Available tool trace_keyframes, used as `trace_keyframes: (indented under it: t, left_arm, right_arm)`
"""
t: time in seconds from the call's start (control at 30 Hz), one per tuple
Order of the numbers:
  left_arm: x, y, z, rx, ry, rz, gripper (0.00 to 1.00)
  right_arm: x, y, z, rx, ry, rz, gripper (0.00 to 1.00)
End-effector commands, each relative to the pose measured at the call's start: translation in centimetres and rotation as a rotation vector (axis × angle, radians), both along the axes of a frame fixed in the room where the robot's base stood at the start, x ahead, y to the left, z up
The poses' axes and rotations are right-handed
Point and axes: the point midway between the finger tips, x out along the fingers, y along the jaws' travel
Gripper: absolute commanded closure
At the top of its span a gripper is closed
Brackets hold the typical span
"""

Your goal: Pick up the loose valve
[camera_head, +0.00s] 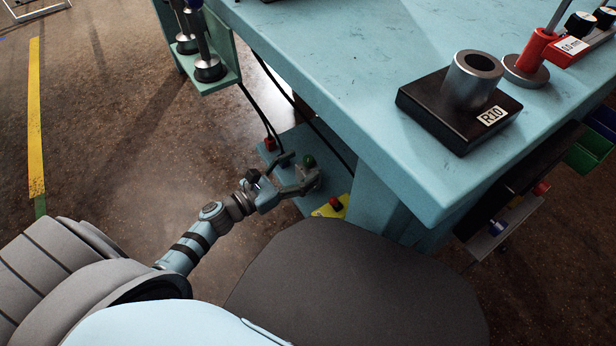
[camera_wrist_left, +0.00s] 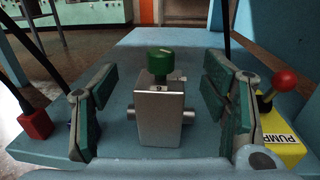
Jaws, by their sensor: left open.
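The loose valve is a silver metal block (camera_wrist_left: 160,117) with a green knob (camera_wrist_left: 160,64) on top and a round stub on each side. It stands upright on a light blue surface in the left wrist view. Its green knob also shows in the head view (camera_head: 309,161); its body there is mostly hidden by my fingers. My left gripper (camera_head: 303,171) is open around the valve. One green-padded finger stands on each side, with a visible gap to the block in the wrist view. My right gripper is in neither view.
A yellow pump (camera_wrist_left: 283,148) with a red-balled lever stands right of the gripper. A red block (camera_wrist_left: 36,122) with a black hose is on the left. The blue table (camera_head: 400,115) overhangs nearby, carrying a black R10 block (camera_head: 440,112). Open floor lies left.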

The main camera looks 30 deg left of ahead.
Motion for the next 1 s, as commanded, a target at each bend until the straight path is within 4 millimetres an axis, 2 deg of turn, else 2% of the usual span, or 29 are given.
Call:
trace_keyframes:
  t: [0.13, 0.37, 0.77, 0.8, 1.0]
  left_arm:
    - [2.3, -1.2, 0.0, -0.002, -0.001, 0.002, 0.32]
    - [2.6, -1.3, 0.0, -0.001, 0.002, 0.001, 0.32]
    - [2.6, -1.3, -0.1, -0.001, 0.002, 0.001, 0.96]
    - [2.6, -1.3, -0.1, -0.001, 0.002, 0.001, 1.00]
    - [2.6, -1.3, 0.0, -0.002, 0.001, 0.001, 1.00]
  right_arm:
    - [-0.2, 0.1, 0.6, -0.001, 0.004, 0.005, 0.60]
    - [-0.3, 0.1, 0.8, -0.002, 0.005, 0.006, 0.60]
    - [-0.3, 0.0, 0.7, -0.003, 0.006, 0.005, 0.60]
    - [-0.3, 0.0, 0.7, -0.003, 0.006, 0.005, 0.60]
    - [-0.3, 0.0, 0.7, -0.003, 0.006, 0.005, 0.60]
